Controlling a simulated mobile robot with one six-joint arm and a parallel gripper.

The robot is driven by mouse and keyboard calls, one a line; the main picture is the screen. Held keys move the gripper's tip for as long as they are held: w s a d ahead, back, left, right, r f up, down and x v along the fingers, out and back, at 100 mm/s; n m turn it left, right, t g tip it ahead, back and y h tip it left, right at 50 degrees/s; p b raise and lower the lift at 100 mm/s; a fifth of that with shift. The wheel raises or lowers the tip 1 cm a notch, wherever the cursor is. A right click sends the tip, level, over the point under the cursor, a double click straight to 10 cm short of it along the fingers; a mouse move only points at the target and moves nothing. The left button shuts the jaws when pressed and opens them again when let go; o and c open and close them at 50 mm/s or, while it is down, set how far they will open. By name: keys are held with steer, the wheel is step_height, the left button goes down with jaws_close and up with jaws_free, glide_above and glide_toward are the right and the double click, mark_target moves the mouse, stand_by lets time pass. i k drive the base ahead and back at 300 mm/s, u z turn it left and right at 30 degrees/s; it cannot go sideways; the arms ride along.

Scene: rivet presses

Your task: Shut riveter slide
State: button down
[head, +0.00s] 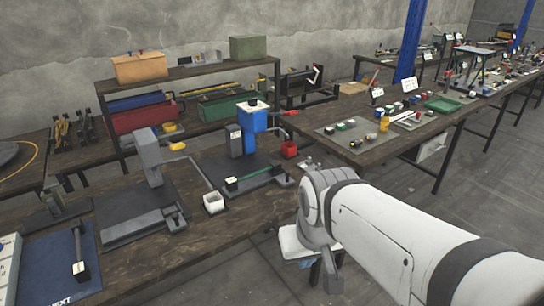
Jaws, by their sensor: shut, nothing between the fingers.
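The blue riveter (254,120) stands on a dark base plate on the near workbench, in the middle of the head view. A low slide with a green bar (248,179) lies at the front of its base, and a grey block is at the bar's right end. How far the slide is out I cannot tell. A grey riveter (147,150) stands to the left, with its own grey slide (140,226) in front. My gripper (332,282) points down beyond the bench's front edge, right of both riveters. It looks shut and empty, touching neither.
A blue mat (50,265) lies at lower left. A shelf (175,73) with boxes stands behind. My arm covers the lower right.

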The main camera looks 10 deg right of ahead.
mark_target(283, 178)
steer(key=i, duration=0.9)
steer(key=u, duration=0.05)
